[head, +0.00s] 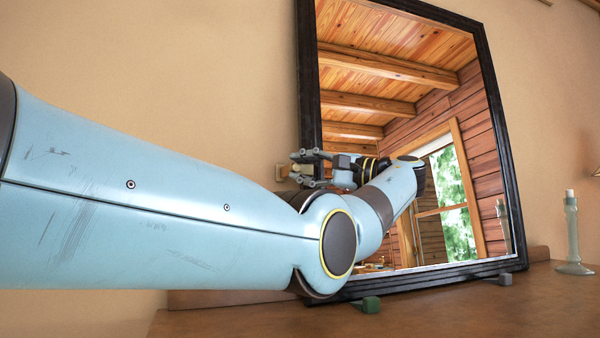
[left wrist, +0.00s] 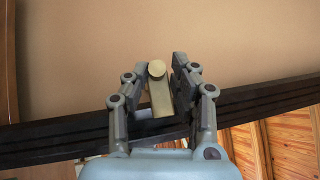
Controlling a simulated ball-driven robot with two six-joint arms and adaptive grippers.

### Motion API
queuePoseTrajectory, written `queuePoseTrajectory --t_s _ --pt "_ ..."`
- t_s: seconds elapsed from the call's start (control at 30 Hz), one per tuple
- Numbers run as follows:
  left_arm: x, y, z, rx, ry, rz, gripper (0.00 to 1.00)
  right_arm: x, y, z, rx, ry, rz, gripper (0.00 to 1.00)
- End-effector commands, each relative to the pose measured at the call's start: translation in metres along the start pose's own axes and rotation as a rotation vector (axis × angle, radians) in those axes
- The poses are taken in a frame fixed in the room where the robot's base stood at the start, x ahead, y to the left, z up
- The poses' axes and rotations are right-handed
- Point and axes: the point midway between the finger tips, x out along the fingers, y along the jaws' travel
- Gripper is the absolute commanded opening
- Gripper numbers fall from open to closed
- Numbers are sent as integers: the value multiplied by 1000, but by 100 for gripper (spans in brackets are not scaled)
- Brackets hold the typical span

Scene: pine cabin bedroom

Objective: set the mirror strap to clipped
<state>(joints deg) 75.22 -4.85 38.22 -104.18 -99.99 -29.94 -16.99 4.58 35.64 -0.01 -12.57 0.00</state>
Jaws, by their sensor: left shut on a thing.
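The mirror (head: 400,110) leans against the wall in a black frame and stands on the wooden top. My left gripper (head: 306,168) is at the left edge of the frame, partly behind my own arm in the head view. In the left wrist view my left gripper (left wrist: 163,88) is shut on the mirror strap (left wrist: 160,98), a beige strip with a round end, which lies between the fingers near the black frame. A pale fitting (head: 282,171) shows at the wall beside the fingers. Whether the strap is fastened cannot be told. My right gripper is not in view.
A green block (head: 367,305) and a grey block (head: 504,279) sit at the mirror's foot. A pale candlestick (head: 573,235) with a candle stands to the right. The wooden top (head: 450,310) is bare in front of the mirror.

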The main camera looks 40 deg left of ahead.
Motion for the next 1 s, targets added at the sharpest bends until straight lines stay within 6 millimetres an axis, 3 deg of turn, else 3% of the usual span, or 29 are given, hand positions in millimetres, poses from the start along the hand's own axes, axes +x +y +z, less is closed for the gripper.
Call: queuePoseTrajectory --t_s 0.03,0.3,0.33,0.43,1.0 --pt "-3 10 -1 20 -1 9 0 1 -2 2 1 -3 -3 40" --pt "-2 10 -1 20 -2 9 0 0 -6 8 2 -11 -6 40" --pt "-2 10 -1 20 -2 10 26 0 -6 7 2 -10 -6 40" --pt "-2 9 -1 18 -2 9 39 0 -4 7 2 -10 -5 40" --pt "1 -5 1 4 -3 5 40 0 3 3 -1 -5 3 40"
